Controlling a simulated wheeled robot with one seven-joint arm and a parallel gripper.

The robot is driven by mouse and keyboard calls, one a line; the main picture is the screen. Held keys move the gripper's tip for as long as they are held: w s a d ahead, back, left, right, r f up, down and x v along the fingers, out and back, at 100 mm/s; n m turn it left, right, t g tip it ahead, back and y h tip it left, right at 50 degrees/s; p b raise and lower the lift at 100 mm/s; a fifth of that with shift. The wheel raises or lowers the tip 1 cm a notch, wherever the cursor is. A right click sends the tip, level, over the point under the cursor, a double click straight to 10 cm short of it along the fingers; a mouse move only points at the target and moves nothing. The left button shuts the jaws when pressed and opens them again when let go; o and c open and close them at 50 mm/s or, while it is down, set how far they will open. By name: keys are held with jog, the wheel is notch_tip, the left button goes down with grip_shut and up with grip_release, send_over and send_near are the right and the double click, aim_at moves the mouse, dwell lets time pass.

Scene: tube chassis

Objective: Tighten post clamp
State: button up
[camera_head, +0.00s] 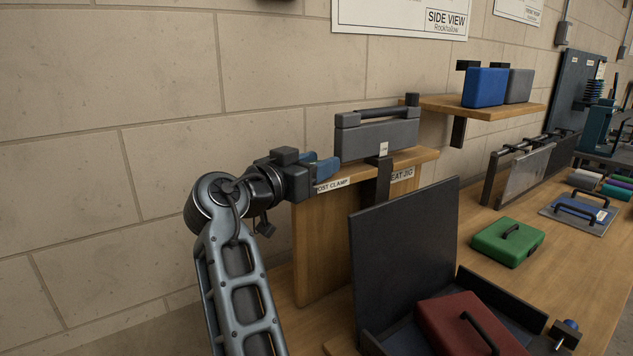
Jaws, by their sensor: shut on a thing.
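My gripper (324,168) reaches in from the left, its blue fingers at the left end of a wooden stand (318,250). A label reading "OST CLAMP" (334,184), its first letter covered, is on the stand's front edge just below the fingers. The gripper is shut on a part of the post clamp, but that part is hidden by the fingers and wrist. I cannot tell how tight the clamp is. A grey case-like block (375,138) with a dark bar on top sits on the stand, right of the fingers. A dark upright bracket (384,178) stands in front of it.
A dark upright panel (405,245) stands in front of the stand, with a red case (465,325) at its foot. A green case (508,240) lies on the wooden bench (575,270). A shelf (490,110) holds a blue case (485,87) and a grey case. A block wall is close behind.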

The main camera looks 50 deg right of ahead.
jog(key=m+g+b, duration=0.1)
jog(key=g+b, duration=0.1)
jog(key=g, duration=0.1)
jog(key=shift+f+m+b, duration=0.3)
jog(key=shift+m+b, duration=0.1)
jog(key=shift+r+m+g, duration=0.2)
jog(key=shift+m+g, duration=0.1)
jog(key=shift+g, duration=0.1)
jog(key=o, duration=1)
jog(key=shift+r, duration=0.1)
jog(key=shift+c, duration=0.2)
jog(key=w+a+b, duration=0.1)
jog(key=a, duration=0.6)
jog(key=shift+w+a+b, duration=0.25)
jog(key=shift+a+b, duration=0.1)
jog(key=shift+b, duration=0.05)
